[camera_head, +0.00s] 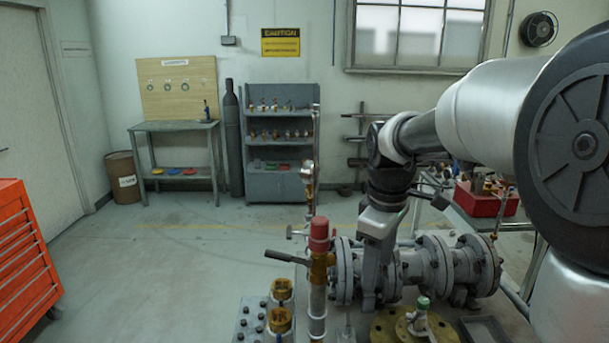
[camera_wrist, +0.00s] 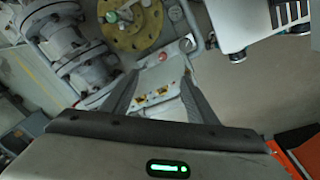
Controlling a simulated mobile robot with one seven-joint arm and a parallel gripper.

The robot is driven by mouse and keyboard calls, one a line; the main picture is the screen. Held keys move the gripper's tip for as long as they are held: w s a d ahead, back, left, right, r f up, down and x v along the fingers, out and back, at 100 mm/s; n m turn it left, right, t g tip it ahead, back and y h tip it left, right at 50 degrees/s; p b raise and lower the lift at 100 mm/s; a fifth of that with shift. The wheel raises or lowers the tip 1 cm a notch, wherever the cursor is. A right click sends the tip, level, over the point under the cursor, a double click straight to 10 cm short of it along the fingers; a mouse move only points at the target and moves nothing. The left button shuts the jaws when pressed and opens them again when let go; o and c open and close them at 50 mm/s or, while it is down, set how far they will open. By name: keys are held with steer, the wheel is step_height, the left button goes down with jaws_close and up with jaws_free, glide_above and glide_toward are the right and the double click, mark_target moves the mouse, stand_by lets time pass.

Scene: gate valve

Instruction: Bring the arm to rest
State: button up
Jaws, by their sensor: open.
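My arm (camera_head: 500,105) reaches in from the right in the head view and bends down at the wrist. My gripper (camera_head: 369,302) points downward in front of the grey flanged pipe (camera_head: 450,268). In the wrist view the fingers of my gripper (camera_wrist: 162,82) stand apart with nothing held between them. Beyond them is a pale surface (camera_wrist: 160,75) with a small red spot and yellow labels. Whether the fingers touch anything below is hard to tell.
A red-capped brass valve (camera_head: 319,238) with a dark lever stands upright left of my gripper. Brass fittings (camera_head: 281,305) and a brass flange (camera_head: 388,328) are near the front. A red bin (camera_head: 487,200) sits on the right bench. Open floor lies left, beside a red tool cabinet (camera_head: 25,255).

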steer(key=s+a+r+m+t+p, duration=0.1)
steer(key=s+m, duration=0.4)
steer(key=s, duration=0.5)
steer(key=s+r+m+t+p, duration=0.3)
steer(key=s+r+m, duration=0.2)
steer(key=s, duration=0.5)
steer(key=shift+a+r+m, duration=0.3)
steer(key=shift+a+r, duration=0.1)
steer(key=shift+r, duration=0.3)
steer(key=shift+d, duration=0.15)
